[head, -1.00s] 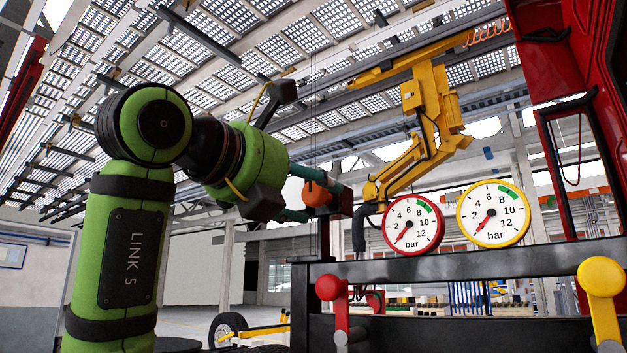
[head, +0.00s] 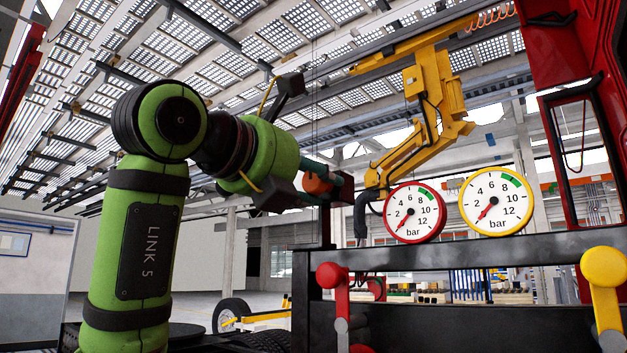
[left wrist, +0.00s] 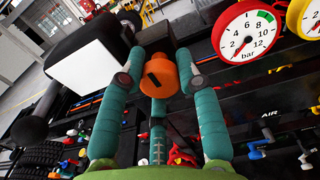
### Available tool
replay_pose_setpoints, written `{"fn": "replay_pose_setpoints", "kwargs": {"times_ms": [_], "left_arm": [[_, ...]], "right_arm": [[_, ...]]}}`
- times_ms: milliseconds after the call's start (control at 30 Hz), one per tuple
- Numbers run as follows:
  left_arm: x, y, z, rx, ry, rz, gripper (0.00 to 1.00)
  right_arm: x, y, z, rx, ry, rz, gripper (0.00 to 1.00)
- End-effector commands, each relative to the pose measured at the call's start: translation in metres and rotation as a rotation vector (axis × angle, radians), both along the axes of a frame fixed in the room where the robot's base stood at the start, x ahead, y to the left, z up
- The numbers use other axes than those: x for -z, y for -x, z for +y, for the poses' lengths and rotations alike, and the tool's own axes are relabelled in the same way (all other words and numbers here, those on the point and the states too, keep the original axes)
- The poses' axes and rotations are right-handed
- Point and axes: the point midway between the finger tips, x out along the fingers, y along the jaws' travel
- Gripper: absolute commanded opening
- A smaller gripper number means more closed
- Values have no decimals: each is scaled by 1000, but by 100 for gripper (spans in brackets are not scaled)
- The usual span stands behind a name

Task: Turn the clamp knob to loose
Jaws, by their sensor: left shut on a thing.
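The clamp knob is orange, with a dark slot-like mark on its face (left wrist: 160,76). In the head view the orange knob (head: 317,186) is partly hidden by my fingers, beside the left end of the dark frame. My left gripper (head: 324,182) reaches in from the left, with one teal finger above the knob and one below. In the left wrist view the fingers of my left gripper (left wrist: 161,66) stand on both sides of the knob, shut on it. The mark lies at a slant there. My right gripper is not in view.
A red-rimmed gauge (head: 414,212) and a yellow-rimmed gauge (head: 496,201) stand on the dark frame (head: 450,248) right of the knob. A red-knobbed lever (head: 331,276) and a yellow-knobbed lever (head: 604,268) are lower down. A yellow hoist arm (head: 432,100) hangs behind.

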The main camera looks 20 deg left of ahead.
Motion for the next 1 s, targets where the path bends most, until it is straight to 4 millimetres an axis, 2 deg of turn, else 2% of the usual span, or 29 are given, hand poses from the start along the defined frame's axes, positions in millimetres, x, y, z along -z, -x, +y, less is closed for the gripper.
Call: {"fn": "replay_pose_setpoints", "kwargs": {"times_ms": [267, 1000], "left_arm": [[0, 0, 1, -3, 157, 54, 1], [0, 0, 1, -1, 813, 290, 1]], "right_arm": [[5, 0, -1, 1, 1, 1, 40], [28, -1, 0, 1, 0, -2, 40]]}}
